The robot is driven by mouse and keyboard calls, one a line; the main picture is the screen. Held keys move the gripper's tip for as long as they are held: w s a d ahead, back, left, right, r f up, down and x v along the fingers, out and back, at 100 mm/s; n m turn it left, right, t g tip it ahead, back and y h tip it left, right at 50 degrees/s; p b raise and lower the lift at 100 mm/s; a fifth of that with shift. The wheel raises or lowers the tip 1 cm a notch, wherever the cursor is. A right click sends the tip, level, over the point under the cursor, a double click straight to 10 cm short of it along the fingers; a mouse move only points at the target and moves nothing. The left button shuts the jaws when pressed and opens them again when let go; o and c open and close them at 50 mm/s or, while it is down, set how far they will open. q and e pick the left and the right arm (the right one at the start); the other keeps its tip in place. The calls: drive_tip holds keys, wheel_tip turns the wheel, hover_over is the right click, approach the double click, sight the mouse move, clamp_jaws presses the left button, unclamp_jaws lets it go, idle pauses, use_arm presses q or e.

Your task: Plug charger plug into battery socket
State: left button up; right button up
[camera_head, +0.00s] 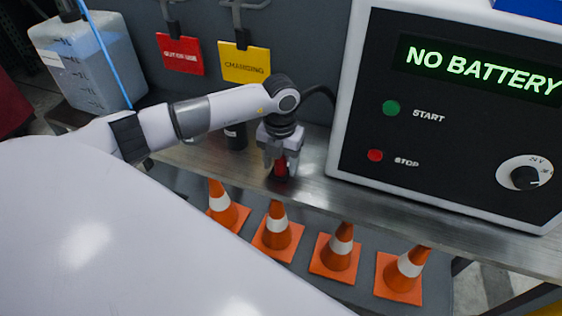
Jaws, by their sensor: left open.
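My left gripper (280,172) points down over the metal shelf, left of the charger (345,120). Its fingers are open around a small red and dark piece (281,168), which looks like the charger plug. The fingers hide part of it, and I cannot tell whether they touch it. A black cable (320,90) curves behind my wrist toward the charger. The charger's display (483,70) reads "NO BATTERY" in green. I see no battery or socket. My right gripper is not in view.
The metal shelf (400,208) has a dark cylinder (236,136) behind my arm. Several orange cones (277,228) stand below its front edge. A translucent jug (88,62) is at the far left. Red (180,54) and yellow (244,62) tags hang on the back wall.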

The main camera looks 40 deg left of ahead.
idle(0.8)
use_arm(q)
drive_tip(key=shift+c, duration=0.3)
clamp_jaws()
drive_tip(key=shift+r, duration=0.15)
drive_tip(key=shift+r+p, duration=1.95)
drive_tip(key=shift+r, duration=0.05)
drive_tip(key=shift+r+p, duration=0.7)
drive_tip(key=shift+r, duration=0.2)
